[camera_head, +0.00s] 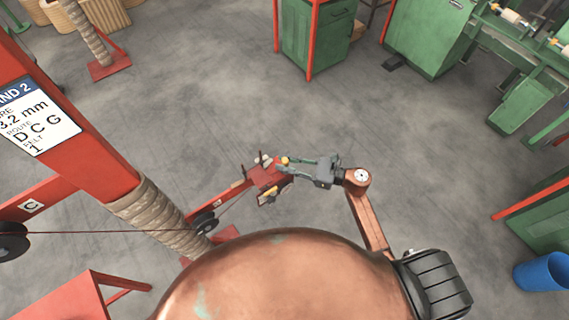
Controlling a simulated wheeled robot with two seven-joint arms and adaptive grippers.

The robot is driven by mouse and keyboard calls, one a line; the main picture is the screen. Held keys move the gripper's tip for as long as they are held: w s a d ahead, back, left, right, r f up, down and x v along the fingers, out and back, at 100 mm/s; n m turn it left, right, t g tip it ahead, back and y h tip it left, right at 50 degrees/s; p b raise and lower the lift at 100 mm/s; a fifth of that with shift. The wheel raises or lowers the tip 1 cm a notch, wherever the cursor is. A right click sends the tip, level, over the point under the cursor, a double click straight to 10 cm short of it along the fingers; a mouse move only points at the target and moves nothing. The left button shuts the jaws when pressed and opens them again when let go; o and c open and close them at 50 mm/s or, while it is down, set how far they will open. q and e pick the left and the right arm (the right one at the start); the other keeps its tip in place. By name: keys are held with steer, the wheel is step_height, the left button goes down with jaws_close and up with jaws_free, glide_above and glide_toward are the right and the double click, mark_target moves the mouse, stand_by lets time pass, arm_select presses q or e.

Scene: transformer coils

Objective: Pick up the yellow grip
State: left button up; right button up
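A small red holder (262,175) sits at the end of a red bar near the middle of the head view. A small yellow piece (284,160) shows at its upper right, and a second yellow piece (271,191) shows on a dark part at its lower edge. I cannot tell which one is the yellow grip. My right gripper (287,168) reaches in from the right, with its two green-grey fingers apart and their tips beside the upper yellow piece and the holder. I cannot tell whether they touch. My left gripper is not in view.
A red post with a sign (38,118) and a rope-wrapped column (160,220) stand at the left, with a wire over black pulleys (204,223). Green cabinets (316,40) and machinery stand at the back and right. A blue bin (543,272) is at lower right. Grey floor lies open between.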

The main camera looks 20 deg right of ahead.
jaws_close()
